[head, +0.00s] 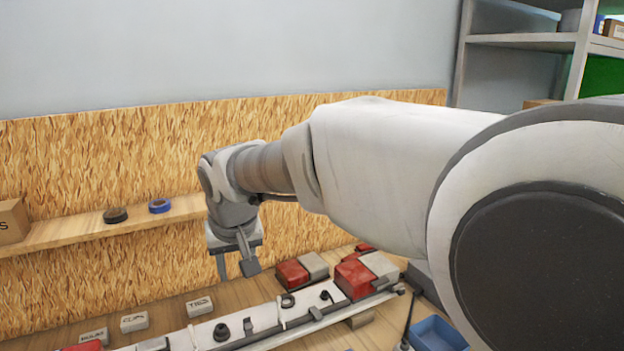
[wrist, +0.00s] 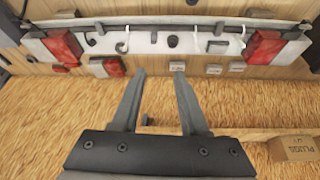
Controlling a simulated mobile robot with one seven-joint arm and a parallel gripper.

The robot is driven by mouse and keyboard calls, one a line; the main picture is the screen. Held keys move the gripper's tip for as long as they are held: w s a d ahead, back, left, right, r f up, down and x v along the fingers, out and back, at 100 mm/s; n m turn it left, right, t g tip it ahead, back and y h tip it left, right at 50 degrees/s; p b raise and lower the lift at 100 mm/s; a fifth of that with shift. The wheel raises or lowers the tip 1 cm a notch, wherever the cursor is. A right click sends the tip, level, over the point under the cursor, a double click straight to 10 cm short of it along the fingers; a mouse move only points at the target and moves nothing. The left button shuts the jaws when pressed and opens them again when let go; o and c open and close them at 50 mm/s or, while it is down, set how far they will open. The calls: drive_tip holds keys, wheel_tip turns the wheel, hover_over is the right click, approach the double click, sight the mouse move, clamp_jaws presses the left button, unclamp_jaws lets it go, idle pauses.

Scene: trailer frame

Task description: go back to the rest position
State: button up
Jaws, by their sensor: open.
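My gripper (head: 235,266) hangs at the end of my arm in the head view, its fingers pointing down above the back of the bench. In the wrist view my gripper (wrist: 160,70) has its two fingers spread, with nothing between them. The trailer frame, a long white bar (head: 262,317) with red-and-white end blocks, lies on the bench below and in front of the gripper. The wrist view shows the bar (wrist: 190,43) beyond the fingertips, with a red block (wrist: 62,46) on one end. The gripper is apart from it.
A wooden shelf (head: 80,232) on the chipboard wall holds a black tape roll (head: 115,215) and a blue one (head: 159,205). Small labelled boxes (head: 199,306) stand behind the bar. A blue tray (head: 438,334) is at the lower right. A carton (wrist: 294,148) marked PLUGS shows in the wrist view.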

drive_tip(key=s+d+r+m, duration=0.15)
drive_tip(key=s+d, duration=0.25)
drive_tip(key=d, duration=0.5)
drive_tip(key=s+d+r+m, duration=0.15)
drive_tip(key=s+d, duration=0.25)
drive_tip(key=d, duration=0.5)
drive_tip(key=s+d+f+m+t+h, duration=0.1)
drive_tip(key=s+d+f, duration=0.2)
drive_tip(key=s+d, duration=0.7)
drive_tip(key=shift+s+d+f+m+h, duration=0.2)
drive_tip(key=shift+s+m+h, duration=0.15)
drive_tip(key=shift+s, duration=0.6)
